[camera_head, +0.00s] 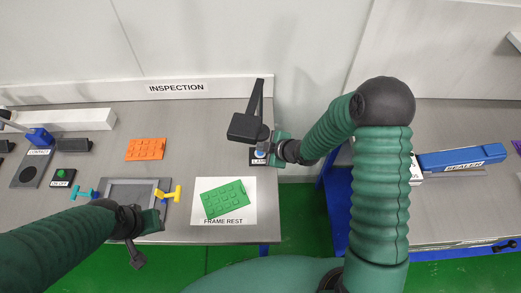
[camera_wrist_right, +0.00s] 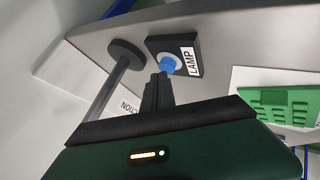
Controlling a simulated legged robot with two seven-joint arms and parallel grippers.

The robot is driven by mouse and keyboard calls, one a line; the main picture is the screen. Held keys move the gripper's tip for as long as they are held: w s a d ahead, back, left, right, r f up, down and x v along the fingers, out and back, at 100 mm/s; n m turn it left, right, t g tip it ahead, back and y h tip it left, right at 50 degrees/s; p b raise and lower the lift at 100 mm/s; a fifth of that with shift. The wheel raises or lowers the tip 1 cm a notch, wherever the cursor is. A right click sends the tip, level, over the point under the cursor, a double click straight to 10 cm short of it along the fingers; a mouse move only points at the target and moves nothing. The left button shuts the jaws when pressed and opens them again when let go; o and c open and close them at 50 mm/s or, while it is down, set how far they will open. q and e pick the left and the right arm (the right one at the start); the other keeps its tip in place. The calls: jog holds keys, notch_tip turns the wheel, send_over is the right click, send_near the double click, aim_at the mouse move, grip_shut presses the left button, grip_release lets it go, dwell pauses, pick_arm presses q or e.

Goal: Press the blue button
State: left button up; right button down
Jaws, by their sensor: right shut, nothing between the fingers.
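The blue button (camera_wrist_right: 167,65) sits on a small black box (camera_wrist_right: 187,47) with a LAMP label. In the head view the blue button (camera_head: 261,153) shows just left of my right gripper (camera_head: 266,145), at the table's right end. My right gripper (camera_wrist_right: 161,80) is shut and empty. Its fingertips are right at the button's near side in the wrist view; I cannot tell whether they touch it. My left gripper (camera_head: 146,232) is low in the head view, in front of the grey frame, away from the button; its jaws are not clear.
A black lamp (camera_head: 243,127) on a post stands close beside the button. A green brick plate (camera_head: 226,199) lies on the FRAME REST sheet (camera_head: 248,214). An orange plate (camera_head: 146,149), a grey frame (camera_head: 135,184) and a green ON/OFF button (camera_head: 62,173) are farther left.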

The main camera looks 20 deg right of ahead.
jog(key=shift+f, duration=0.2)
jog(key=shift+r+p, duration=0.5)
jog(key=shift+r, duration=0.2)
notch_tip(320, 180, up, 6)
jog(key=p, duration=0.5)
